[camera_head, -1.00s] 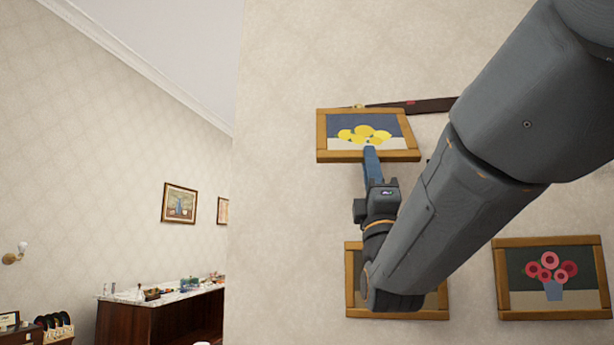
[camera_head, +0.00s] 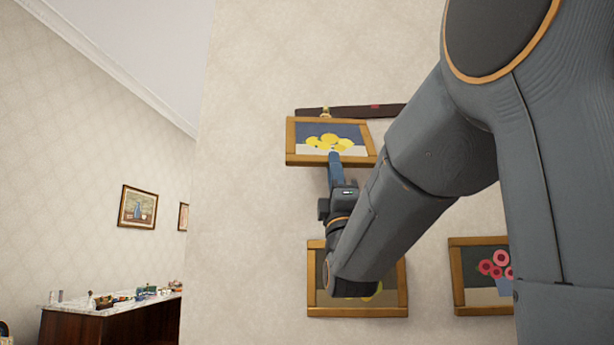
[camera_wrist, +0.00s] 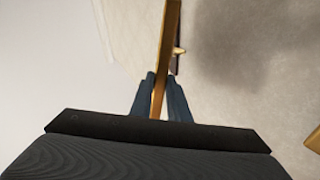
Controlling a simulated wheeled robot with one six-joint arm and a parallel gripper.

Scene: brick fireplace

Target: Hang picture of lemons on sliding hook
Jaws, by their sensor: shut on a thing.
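The picture of lemons (camera_head: 310,131), yellow fruit on dark blue in a wooden frame, is held up near the wall, slightly tilted. My gripper (camera_head: 335,157) is shut on the lower part of its frame. In the wrist view the frame's edge (camera_wrist: 166,60) stands between my two fingers (camera_wrist: 159,95). A small brass hook (camera_head: 325,112) shows at the rail, right above the frame's top edge. It also shows as a brass piece in the wrist view (camera_wrist: 179,51), beside the frame. I cannot tell whether they touch.
Below hangs another framed picture (camera_head: 313,290), partly hidden by my arm. A picture of pink flowers (camera_head: 458,275) hangs at lower right, partly covered by my arm. A marble-topped cabinet (camera_head: 105,325) with small items stands far left.

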